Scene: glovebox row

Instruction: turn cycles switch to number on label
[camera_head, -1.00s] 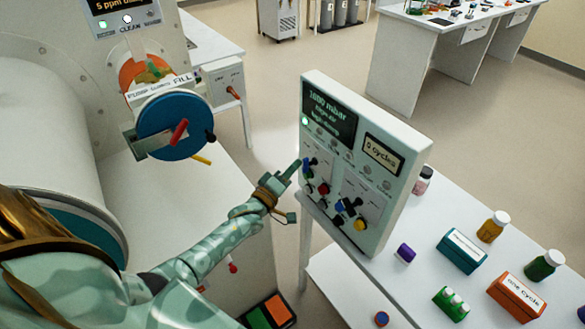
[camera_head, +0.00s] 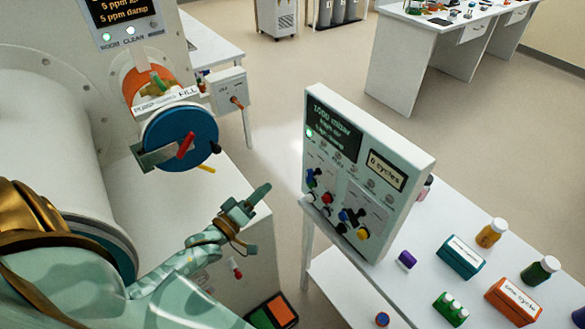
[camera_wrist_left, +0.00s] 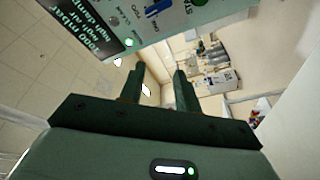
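The control panel (camera_head: 392,215) stands upright on the white table; its small display (camera_head: 386,169) reads "0 cycles". Its lower face carries several coloured knobs, including a red one (camera_head: 326,197) and a yellow one (camera_head: 363,233); I cannot tell which is the cycles switch. An orange box (camera_head: 515,300) on the table has a label that appears to read "one cycle". My left gripper (camera_head: 258,197) is left of the panel, apart from it. In the left wrist view its two fingers (camera_wrist_left: 158,88) are apart with nothing between them, and part of the panel (camera_wrist_left: 165,22) shows beyond. My right gripper is out of view.
A teal box (camera_head: 461,257), a green box (camera_head: 451,307), a purple cap (camera_head: 406,260) and several bottles stand right of the panel. The glovebox with its blue round door (camera_head: 180,133) is at the left. Open floor lies between glovebox and panel.

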